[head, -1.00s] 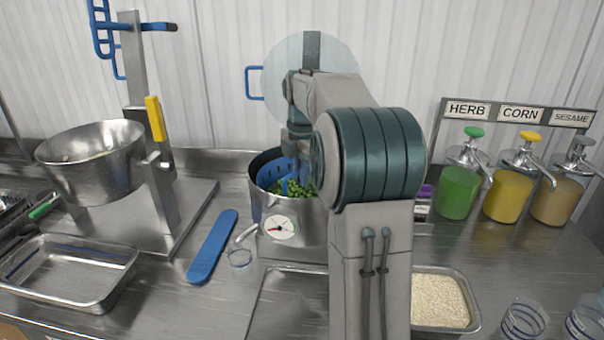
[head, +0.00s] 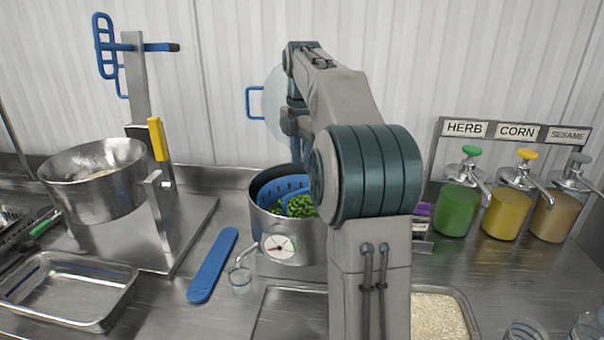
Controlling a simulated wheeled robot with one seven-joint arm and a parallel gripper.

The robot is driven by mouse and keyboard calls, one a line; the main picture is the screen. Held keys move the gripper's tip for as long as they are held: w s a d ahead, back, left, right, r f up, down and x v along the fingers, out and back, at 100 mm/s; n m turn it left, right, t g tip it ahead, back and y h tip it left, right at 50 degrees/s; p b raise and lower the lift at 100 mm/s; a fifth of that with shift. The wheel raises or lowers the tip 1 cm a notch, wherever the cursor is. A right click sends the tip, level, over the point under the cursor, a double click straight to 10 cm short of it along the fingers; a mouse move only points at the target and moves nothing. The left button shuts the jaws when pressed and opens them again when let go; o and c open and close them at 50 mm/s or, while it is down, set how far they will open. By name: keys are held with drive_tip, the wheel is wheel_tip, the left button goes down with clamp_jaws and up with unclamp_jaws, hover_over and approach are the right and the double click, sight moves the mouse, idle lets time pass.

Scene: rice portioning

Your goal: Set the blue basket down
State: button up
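The blue basket (head: 283,187) sits inside the metal pot (head: 290,246); its slotted blue wall shows above green peas (head: 297,206). The pot's right side is hidden behind my arm. My gripper (head: 299,152) is above the pot, over the basket's right part. Its fingertips are largely hidden by my own elbow. I cannot tell whether they are open or shut, or whether they touch the basket.
A metal bowl (head: 92,205) on a stand and an empty tray (head: 65,288) are at left. A blue paddle (head: 212,266) lies left of the pot. Sauce pumps (head: 455,208) stand at right. A rice tray (head: 440,315) is at front right.

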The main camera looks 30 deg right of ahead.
drive_tip(key=s+a+f+m, duration=0.1)
drive_tip(key=s+a+m, duration=0.2)
drive_tip(key=s+a+f+m+t, duration=0.1)
drive_tip(key=s+a+m, duration=0.2)
drive_tip(key=a, duration=0.1)
drive_tip(key=s+a+f+m, duration=0.1)
drive_tip(key=s+a+m, duration=0.2)
drive_tip(key=s, duration=0.1)
drive_tip(key=shift+s+a+h, duration=0.1)
drive_tip(key=shift+a+h, duration=0.05)
drive_tip(key=shift+h, duration=0.15)
drive_tip(key=s+a+f+m+t, duration=0.1)
drive_tip(key=s+a+f+m, duration=0.1)
drive_tip(key=s+f+m, duration=0.3)
drive_tip(key=s+a+f+m, duration=0.3)
drive_tip(key=s+f+m, duration=0.3)
drive_tip(key=s, duration=0.4)
drive_tip(key=shift+a+f+t, duration=0.3)
drive_tip(key=shift+f+t, duration=0.1)
drive_tip(key=shift+f, duration=0.5)
